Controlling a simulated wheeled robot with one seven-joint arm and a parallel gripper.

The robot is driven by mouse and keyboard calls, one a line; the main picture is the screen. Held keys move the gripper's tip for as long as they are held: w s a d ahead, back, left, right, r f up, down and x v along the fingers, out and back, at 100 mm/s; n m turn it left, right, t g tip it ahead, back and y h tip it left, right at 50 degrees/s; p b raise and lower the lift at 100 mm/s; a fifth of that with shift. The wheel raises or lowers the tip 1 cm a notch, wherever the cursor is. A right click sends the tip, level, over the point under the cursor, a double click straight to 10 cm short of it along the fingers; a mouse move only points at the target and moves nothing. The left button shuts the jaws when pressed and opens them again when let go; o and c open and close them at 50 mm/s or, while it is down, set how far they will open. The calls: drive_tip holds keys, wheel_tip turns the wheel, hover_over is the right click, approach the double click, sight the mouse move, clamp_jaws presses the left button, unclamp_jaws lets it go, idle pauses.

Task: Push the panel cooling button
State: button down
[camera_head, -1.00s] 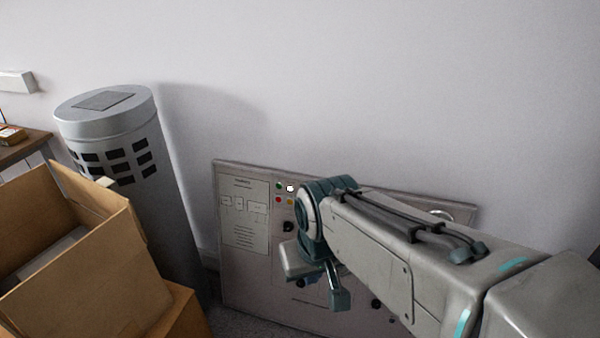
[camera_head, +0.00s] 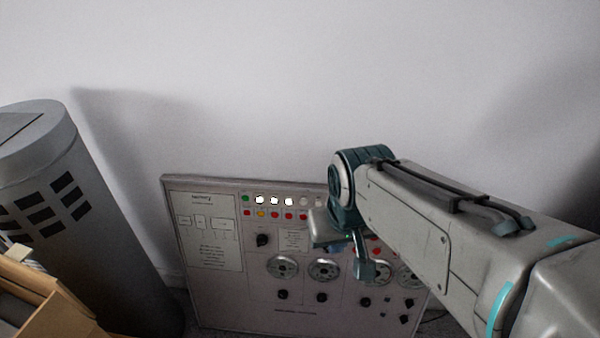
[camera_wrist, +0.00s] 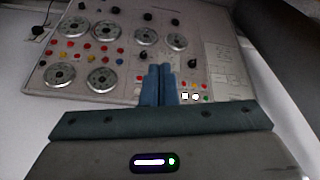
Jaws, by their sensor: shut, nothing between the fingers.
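The control panel (camera_head: 205,290) leans against the wall, with dials, black knobs and rows of coloured buttons. A row of white lit buttons (camera_head: 274,200) and a green one run along its top, with red and yellow buttons (camera_head: 275,214) below. I cannot tell which is the cooling button; the labels are too small to read. The panel also fills the upper part of the wrist view (camera_wrist: 120,55), upside down. My gripper (camera_wrist: 157,70) is shut and empty, its fingertips in front of the panel. In the head view, my wrist hides part of the panel's top right.
A grey perforated cylinder (camera_head: 85,235) stands left of the panel. An open cardboard box (camera_head: 40,295) is at the lower left, partly cut off. The wall (camera_head: 300,80) behind is bare.

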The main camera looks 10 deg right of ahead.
drive_tip(key=shift+a, duration=0.1)
drive_tip(key=w+a+f+m+y+b, duration=0.3)
drive_tip(key=a+f+m+y+b, duration=0.15)
drive_tip(key=f+b, duration=0.2)
drive_tip(key=w+a+f+m+y+b, duration=0.4)
drive_tip(key=a+f+b, duration=0.2)
drive_tip(key=f, duration=0.2)
drive_tip(key=w+d+f+m+t+b, duration=0.4)
drive_tip(key=w+d+m+t, duration=0.1)
drive_tip(key=w+m, duration=0.1)
drive_tip(key=w+d+f+m+t+b, duration=0.4)
drive_tip(key=w+d+m+t+b, duration=0.1)
drive_tip(key=w+m, duration=0.2)
drive_tip(key=shift+w+f+t+h, duration=0.2)
drive_tip(key=shift+w+t+h, duration=0.25)
drive_tip(key=shift+w, duration=0.3)
